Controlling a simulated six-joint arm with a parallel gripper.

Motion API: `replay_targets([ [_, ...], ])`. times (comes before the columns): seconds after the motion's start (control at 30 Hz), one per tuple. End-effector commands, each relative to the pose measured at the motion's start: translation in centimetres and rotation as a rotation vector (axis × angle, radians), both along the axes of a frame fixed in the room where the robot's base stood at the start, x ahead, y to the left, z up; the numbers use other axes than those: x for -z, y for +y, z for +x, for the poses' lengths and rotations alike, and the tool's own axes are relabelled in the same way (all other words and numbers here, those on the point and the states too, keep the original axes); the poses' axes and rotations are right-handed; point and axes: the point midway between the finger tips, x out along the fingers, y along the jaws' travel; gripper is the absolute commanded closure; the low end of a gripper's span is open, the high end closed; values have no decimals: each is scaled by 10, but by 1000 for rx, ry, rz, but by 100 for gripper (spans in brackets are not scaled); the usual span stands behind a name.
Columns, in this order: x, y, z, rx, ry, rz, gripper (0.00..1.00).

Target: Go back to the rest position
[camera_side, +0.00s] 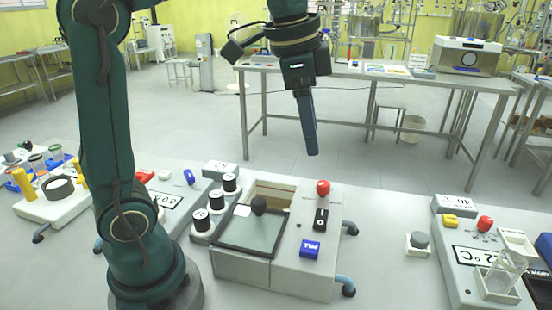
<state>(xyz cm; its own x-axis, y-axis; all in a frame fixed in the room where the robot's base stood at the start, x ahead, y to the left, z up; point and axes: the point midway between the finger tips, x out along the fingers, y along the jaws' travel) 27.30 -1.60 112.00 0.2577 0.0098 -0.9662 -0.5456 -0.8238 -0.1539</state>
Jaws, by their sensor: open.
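My gripper (308,125) hangs in the air above and behind the middle reactor station, its fingers pointing down. The fingers look narrow and edge-on from this side, with nothing seen between them; I take it as open and empty. It touches nothing. Below it, the middle station (287,277) has a dark glass lid (247,235) with a black knob (259,204), beside an uncovered opening (273,193). A red knob (323,187), a black switch (320,219) and a blue block (310,248) are on its right part.
Several black-topped cylinders (216,201) stand left of the lid. A second station (483,262) with a glass beaker (501,272) is at the right. Another station (56,203) with yellow parts is at the left. A metal table (390,78) stands behind. The air around my gripper is clear.

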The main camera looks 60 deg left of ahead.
Motion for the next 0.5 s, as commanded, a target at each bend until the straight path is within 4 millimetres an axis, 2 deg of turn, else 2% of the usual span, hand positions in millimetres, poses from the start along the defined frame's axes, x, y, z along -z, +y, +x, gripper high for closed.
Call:
replay_targets([
  [0.1,-2,-9,-31,-58,-64,-18,36],
  [0.23,8,-17,-61,-142,-125,-51,36],
  [0.4,35,-23,-96,-275,-193,-112,36],
  [0.5,55,-25,-110,-356,-214,-151,36],
])
